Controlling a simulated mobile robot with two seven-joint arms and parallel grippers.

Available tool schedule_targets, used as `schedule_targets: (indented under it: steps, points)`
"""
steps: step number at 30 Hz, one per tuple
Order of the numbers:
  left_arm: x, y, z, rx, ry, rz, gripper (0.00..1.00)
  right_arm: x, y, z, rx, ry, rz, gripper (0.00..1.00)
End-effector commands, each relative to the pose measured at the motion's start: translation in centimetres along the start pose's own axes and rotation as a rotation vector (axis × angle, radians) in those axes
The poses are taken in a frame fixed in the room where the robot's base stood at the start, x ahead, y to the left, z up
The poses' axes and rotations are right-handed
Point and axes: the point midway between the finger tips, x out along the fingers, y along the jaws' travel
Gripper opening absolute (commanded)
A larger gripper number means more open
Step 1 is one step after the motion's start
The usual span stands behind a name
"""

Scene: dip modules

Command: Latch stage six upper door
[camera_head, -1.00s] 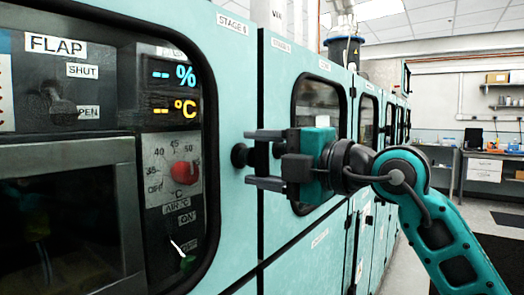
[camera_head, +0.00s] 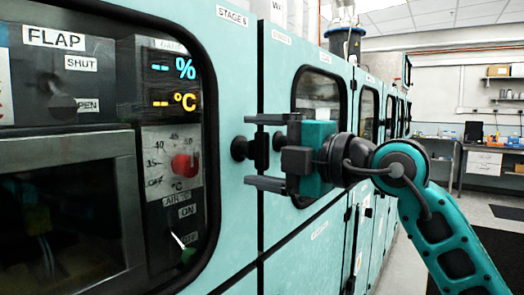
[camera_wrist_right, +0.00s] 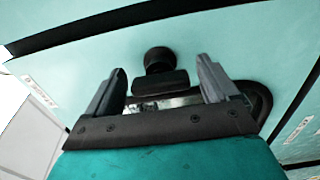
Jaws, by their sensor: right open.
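The stage six upper door (camera_head: 229,75) is the teal panel on the left, labelled STAGE 6 at its top, with a large black-framed window. A black latch knob (camera_head: 239,148) with a short dark bar (camera_head: 261,150) sits at its right edge, by the seam. My right gripper (camera_head: 256,151) is open, one finger above and one below the latch. In the right wrist view the knob (camera_wrist_right: 158,58) and bar (camera_wrist_right: 162,83) show between the spread fingers (camera_wrist_right: 160,78), with gaps on both sides. Whether the latch is engaged cannot be told. My left gripper is not in view.
Behind the window is a control panel with a FLAP switch (camera_head: 62,106), a red dial (camera_head: 184,166) and % and °C readouts. More teal cabinets (camera_head: 316,92) continue to the right. A bench with drawers (camera_head: 484,163) stands far right, past open floor.

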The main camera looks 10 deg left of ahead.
Motion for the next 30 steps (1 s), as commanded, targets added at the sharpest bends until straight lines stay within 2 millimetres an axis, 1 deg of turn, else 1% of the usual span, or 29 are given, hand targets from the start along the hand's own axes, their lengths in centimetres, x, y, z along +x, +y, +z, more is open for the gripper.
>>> schedule_targets:
  steps: [5, 8, 11, 18, 21, 25, 30]
  points:
    - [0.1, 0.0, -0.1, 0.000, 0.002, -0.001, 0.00, -0.2, 0.0, 0.0, -0.001, -0.001, 0.000, 0.87]
    - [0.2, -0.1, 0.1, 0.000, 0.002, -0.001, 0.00, -1.2, -0.1, 0.1, -0.001, -0.002, 0.001, 0.87]
    - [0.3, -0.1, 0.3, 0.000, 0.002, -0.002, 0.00, -2.9, -0.2, 0.1, -0.003, -0.003, 0.000, 0.87]
    - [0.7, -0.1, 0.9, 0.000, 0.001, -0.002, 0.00, -8.3, -0.2, 0.1, -0.004, -0.004, -0.001, 0.87]
    - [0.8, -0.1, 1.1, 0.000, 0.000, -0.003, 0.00, -10.2, -0.1, 0.1, -0.002, -0.003, 0.000, 0.87]
    - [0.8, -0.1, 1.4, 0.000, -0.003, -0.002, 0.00, -11.9, -0.1, 0.1, 0.000, -0.002, -0.001, 0.87]
    - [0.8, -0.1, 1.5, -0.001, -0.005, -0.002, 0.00, -12.9, 0.0, 0.0, 0.000, 0.000, 0.000, 0.87]
